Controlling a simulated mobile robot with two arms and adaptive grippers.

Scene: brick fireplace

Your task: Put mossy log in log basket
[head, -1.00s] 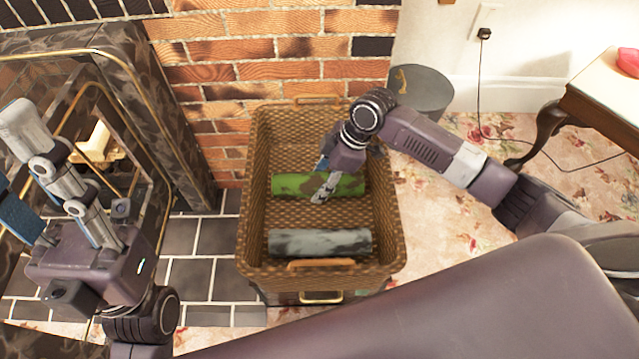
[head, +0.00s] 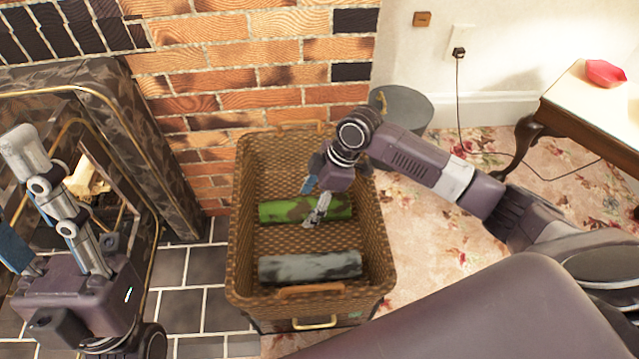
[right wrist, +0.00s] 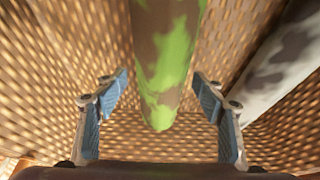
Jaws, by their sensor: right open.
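The mossy log (head: 282,211), brown with bright green patches, lies crosswise in the wicker log basket (head: 240,245), toward its far half. My right gripper (head: 315,208) reaches down into the basket over the log's right part. In the right wrist view, the right gripper (right wrist: 160,105) is open, with blue-padded fingers spread wide. The mossy log (right wrist: 165,60) shows between and beyond them, with a gap on each side. My left gripper (head: 40,205) is at the left by the fireplace, its fingers apart and one partly cut off by the frame edge.
A grey mottled log (head: 310,267) lies in the near half of the basket. A brick wall (head: 255,70) stands behind it and a dark fireplace surround (head: 165,165) to its left. A grey bucket (head: 405,108) and a side table (head: 590,115) stand at right. Floral carpet lies clear between.

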